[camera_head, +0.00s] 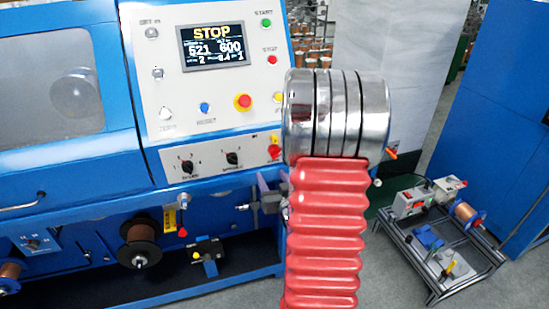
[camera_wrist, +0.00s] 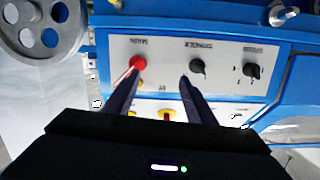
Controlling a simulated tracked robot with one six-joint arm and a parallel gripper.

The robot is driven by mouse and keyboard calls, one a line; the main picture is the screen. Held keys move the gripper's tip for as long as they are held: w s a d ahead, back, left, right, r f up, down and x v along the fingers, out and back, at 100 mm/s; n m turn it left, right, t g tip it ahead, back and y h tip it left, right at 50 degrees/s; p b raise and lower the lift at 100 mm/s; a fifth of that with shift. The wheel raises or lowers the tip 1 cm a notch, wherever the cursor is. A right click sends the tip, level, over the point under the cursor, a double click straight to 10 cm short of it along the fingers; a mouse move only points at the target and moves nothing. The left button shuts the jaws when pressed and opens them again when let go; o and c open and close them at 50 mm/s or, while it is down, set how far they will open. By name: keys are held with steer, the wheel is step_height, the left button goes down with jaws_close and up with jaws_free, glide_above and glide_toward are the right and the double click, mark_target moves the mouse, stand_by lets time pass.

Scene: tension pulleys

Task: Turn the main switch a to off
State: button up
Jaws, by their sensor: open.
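The main switch (camera_wrist: 137,62) is a red rotary knob on the light grey panel, under an upside-down label in the wrist view. It also shows in the head view as a red knob (camera_head: 275,152) at the right end of the lower panel. My gripper (camera_wrist: 160,80) is open and empty, with its two dark fingers pointing at the panel. The left finger's tip overlaps the lower edge of the red knob in the picture; I cannot tell whether they touch. The right finger's tip is near a black knob. In the head view my arm hides the gripper.
Two black knobs (camera_wrist: 197,66) (camera_wrist: 252,70) sit on the same panel, right of the red one. The upper panel has a STOP display (camera_head: 214,47) and a red emergency button (camera_head: 242,101). A cart (camera_head: 440,235) stands on the floor at right.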

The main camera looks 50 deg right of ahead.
steer(key=shift+m+t+h, duration=0.5)
steer(key=shift+m+h, duration=0.3)
steer(key=shift+h, duration=0.1)
steer(key=s+d, duration=0.1)
steer(key=s+d+f, duration=0.1)
steer(key=s, duration=0.1)
steer(key=s+d, duration=0.1)
steer(key=shift+s+f, duration=0.3)
steer(key=shift+s, duration=0.05)
steer(key=shift+w+d, duration=0.1)
steer(key=shift+w, duration=0.05)
